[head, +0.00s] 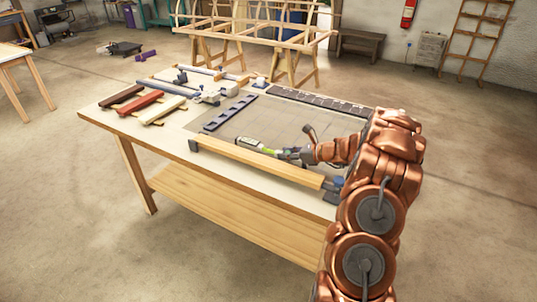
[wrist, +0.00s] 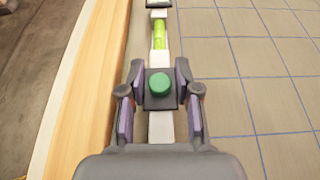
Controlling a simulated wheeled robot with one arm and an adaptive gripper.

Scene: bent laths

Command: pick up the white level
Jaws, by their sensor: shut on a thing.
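The white level (wrist: 160,126) runs lengthwise up the middle of the wrist view, with a yellow-green vial and a green round knob on a dark block. In the head view the level (head: 247,142) shows as a small white and green bar near the front of the table. My gripper (wrist: 160,88) is shut on the level, one finger on each side of the dark block. In the head view my gripper (head: 290,154) is at the level's right end. I cannot tell whether the level touches the surface under it.
A long wooden lath (head: 255,163) lies along the table's front edge, just left of the level in the wrist view. A dark notched bar (head: 230,113) lies behind. Clamps (head: 205,85) and coloured blocks (head: 140,103) fill the left end. The gridded mat's middle (head: 270,122) is clear.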

